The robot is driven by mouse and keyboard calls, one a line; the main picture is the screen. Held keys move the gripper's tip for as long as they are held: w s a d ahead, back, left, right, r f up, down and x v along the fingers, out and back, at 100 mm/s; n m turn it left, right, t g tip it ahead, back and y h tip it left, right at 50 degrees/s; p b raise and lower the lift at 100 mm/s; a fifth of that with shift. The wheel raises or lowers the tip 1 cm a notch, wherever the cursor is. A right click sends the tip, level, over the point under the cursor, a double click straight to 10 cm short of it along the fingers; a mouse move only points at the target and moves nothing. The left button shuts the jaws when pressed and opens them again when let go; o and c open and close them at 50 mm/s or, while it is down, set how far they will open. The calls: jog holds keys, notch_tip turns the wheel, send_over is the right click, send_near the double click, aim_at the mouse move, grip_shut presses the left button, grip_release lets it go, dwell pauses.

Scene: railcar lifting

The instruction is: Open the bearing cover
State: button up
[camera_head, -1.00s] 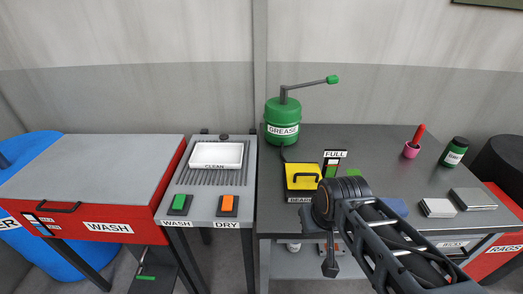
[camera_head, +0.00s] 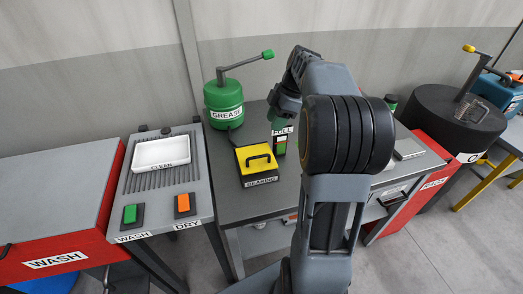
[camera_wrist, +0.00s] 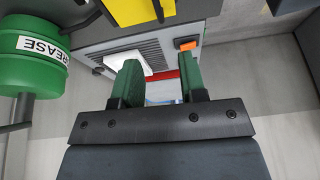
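The bearing cover (camera_head: 257,156) is a yellow lid with a black handle, lying shut on the black box labelled BEARING (camera_head: 262,182). Part of the yellow cover (camera_wrist: 140,12) and its dark handle show at the top edge of the wrist view. My gripper (camera_wrist: 160,63) has two green fingers spread apart with nothing held between them. In the head view my gripper (camera_head: 282,120) is raised behind and to the right of the cover, apart from it; my arm partly hides it.
The green GREASE pot (camera_head: 224,100) with its crank stands behind and left of the cover. A FULL gauge (camera_head: 281,142) stands just right of it. The white CLEAN tray (camera_head: 161,154) and wash and dry buttons are at left. My arm hides much of the right tabletop.

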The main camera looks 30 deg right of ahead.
aim_at(259, 156)
jog(key=shift+n, duration=0.3)
jog(key=x, duration=0.4)
jog(key=p+x, duration=0.1)
jog(key=x, duration=0.8)
jog(key=shift+d+f, duration=0.2)
jog(key=shift+f, duration=0.15)
jog(key=shift+w, duration=0.1)
jog(key=shift+c, duration=0.4)
grip_shut()
